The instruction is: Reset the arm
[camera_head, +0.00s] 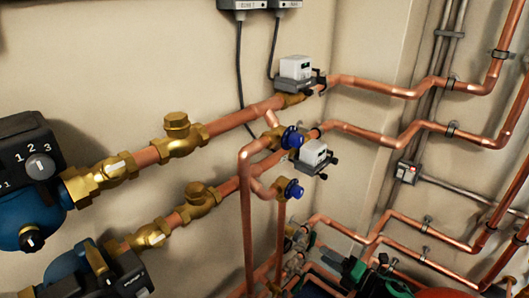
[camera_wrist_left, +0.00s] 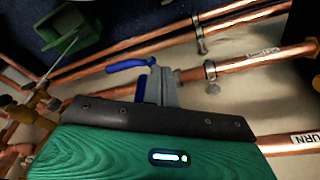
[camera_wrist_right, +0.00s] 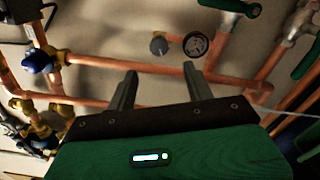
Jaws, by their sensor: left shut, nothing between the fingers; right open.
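My left gripper (camera_wrist_left: 165,82) is shut and empty in the left wrist view, its fingers together in front of copper pipes. A blue lever handle (camera_wrist_left: 126,65) lies just beside its fingertips; I cannot tell whether they touch. My right gripper (camera_wrist_right: 162,82) is open in the right wrist view, with nothing between its two parted fingers. A copper pipe (camera_wrist_right: 150,68) runs across behind its fingertips. In the head view, green and dark shapes crowd the bottom edge, and I cannot clearly separate my grippers from the valve handles there.
Copper pipes with brass valves (camera_head: 182,138) and blue pumps (camera_head: 36,215) run along the wall. Two grey-white actuators (camera_head: 297,68) sit on the pipes. The right wrist view shows a round gauge (camera_wrist_right: 195,45) and a green handle (camera_wrist_right: 230,8). Bare wall (camera_head: 120,50) shows upper left.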

